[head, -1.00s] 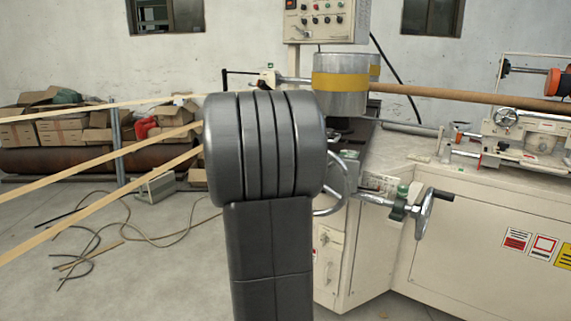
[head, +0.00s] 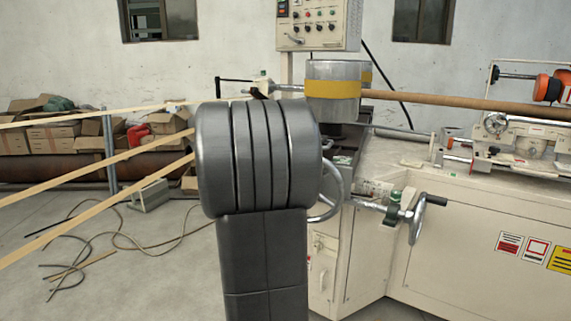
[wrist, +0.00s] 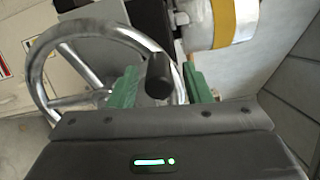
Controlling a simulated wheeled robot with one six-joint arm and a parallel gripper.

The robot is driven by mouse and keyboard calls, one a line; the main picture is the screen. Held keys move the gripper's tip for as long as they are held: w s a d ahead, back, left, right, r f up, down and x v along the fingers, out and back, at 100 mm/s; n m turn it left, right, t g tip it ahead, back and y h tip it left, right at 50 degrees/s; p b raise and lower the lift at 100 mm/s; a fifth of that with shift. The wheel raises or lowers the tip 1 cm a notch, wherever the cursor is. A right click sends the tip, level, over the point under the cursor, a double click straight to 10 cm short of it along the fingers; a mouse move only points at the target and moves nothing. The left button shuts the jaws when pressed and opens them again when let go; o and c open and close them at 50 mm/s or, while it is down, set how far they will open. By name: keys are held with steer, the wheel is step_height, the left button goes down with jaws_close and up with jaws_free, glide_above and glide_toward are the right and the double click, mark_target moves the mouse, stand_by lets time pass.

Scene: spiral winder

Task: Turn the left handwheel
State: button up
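The left handwheel, a silver spoked wheel (head: 333,190), shows only in part in the head view, behind my dark arm. In the wrist view a large silver handwheel rim (wrist: 42,72) fills the left and middle, with a black handle (wrist: 158,76) pointing toward the camera. My gripper (wrist: 162,84) has green fingers on either side of this handle, with visible gaps between. It is open and does not appear to grip the handle. In the head view the gripper is hidden behind my arm.
A second handwheel (head: 418,219) with a black handle sticks out to the right from the cream machine cabinet (head: 455,240). A silver drum with a yellow band (head: 333,88) stands above. Tan strips (head: 95,169) run in from the left. Cables lie on the left floor.

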steer(key=p+v, duration=0.1)
steer(key=v, duration=1.2)
steer(key=shift+s+a, duration=0.2)
steer(key=shift+s, duration=0.2)
steer(key=shift+p, duration=0.4)
steer(key=w+d+n+p, duration=0.1)
steer(key=w+n+p, duration=0.3)
steer(key=n, duration=0.3)
steer(key=w+d+n+p, duration=0.2)
steer(key=w+n+p, duration=0.3)
steer(key=n, duration=0.2)
steer(key=w+d+n+p, duration=0.1)
steer(key=w+n+p, duration=0.3)
steer(key=n, duration=0.3)
steer(key=shift+w+d+r+n+p, duration=0.15)
steer(key=shift+w+d+n+p, duration=0.15)
steer(key=shift+w+d+n, duration=0.1)
steer(key=shift+c, duration=0.4)
